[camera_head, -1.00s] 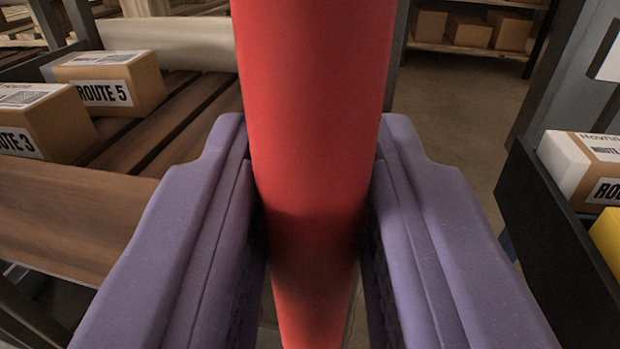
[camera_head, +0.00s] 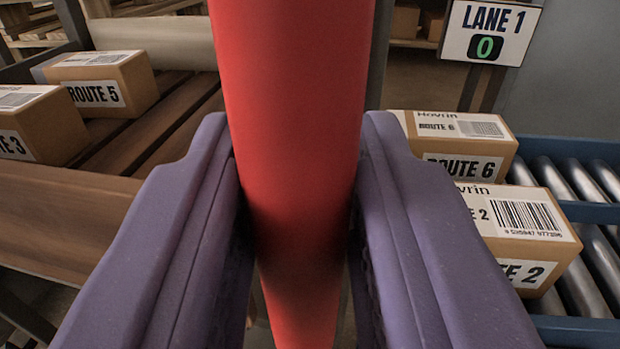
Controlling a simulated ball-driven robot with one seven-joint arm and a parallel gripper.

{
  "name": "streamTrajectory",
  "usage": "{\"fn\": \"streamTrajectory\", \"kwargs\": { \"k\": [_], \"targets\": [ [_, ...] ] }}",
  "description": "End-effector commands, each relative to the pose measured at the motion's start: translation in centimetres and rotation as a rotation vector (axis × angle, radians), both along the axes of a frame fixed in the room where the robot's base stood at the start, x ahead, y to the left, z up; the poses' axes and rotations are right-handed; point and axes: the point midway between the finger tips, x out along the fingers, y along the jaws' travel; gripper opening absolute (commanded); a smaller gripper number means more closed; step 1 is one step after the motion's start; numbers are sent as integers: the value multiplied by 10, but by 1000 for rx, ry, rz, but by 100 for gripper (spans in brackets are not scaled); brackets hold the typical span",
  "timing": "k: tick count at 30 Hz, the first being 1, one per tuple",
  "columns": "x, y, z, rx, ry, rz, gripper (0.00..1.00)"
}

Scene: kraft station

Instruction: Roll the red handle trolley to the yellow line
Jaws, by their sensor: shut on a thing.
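The red handle (camera_head: 293,110) of the trolley runs upright through the middle of the view. My gripper (camera_head: 300,225) has its two purple fingers on either side of the handle and is shut on it. A brown slatted deck (camera_head: 75,205) at the left moves with my view and appears to be the trolley's load bed. It carries a ROUTE 5 box (camera_head: 110,90) and a ROUTE 3 box (camera_head: 45,125). The trolley's wheels are hidden. The yellow line is not in view.
At the right, a blue-framed roller conveyor (camera_head: 580,325) holds a ROUTE 6 box (camera_head: 460,150) and a ROUTE 2 box (camera_head: 525,235). A LANE 1 sign (camera_head: 490,30) showing 0 stands behind. Shelves with boxes (camera_head: 403,22) are at the back.

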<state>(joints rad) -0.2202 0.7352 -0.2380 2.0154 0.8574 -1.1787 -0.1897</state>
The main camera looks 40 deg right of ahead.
Motion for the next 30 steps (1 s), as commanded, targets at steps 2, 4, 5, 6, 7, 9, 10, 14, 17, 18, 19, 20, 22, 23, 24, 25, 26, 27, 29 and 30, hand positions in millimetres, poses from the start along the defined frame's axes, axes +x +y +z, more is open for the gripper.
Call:
{"fn": "streamTrajectory", "kwargs": {
  "k": [2,4,5,6,7,9,10,14,17,18,19,20,22,23,24,25,26,27,29,30],
  "targets": [
    [-2,-1,-1,1,1,-1,0],
    [-2,-2,-1,0,1,-2,0],
    [-3,-2,-1,0,1,-2,0],
    [-3,-2,-1,0,1,-3,0],
    [-3,-2,-1,0,1,-3,0],
    [-3,-3,-1,0,3,-4,0],
    [-3,-3,-1,0,3,-5,0],
    [-4,-3,-2,-1,4,-6,33],
    [-4,-3,-1,0,3,-6,46],
    [-3,-3,-1,-1,2,-5,46],
    [-3,-3,-1,-1,2,-5,46],
    [-3,-3,-1,-1,2,-4,46],
    [-3,-2,-1,-1,1,-4,46],
    [-3,-2,-1,-1,1,-4,46],
    [-3,-1,0,-1,1,-3,46],
    [-4,0,0,0,1,-3,46],
    [-6,1,0,0,1,-2,46],
    [-9,5,0,-1,2,-2,46],
    [-16,11,1,-1,4,-1,46],
    [-21,16,1,-2,4,0,46]
  ]
}}
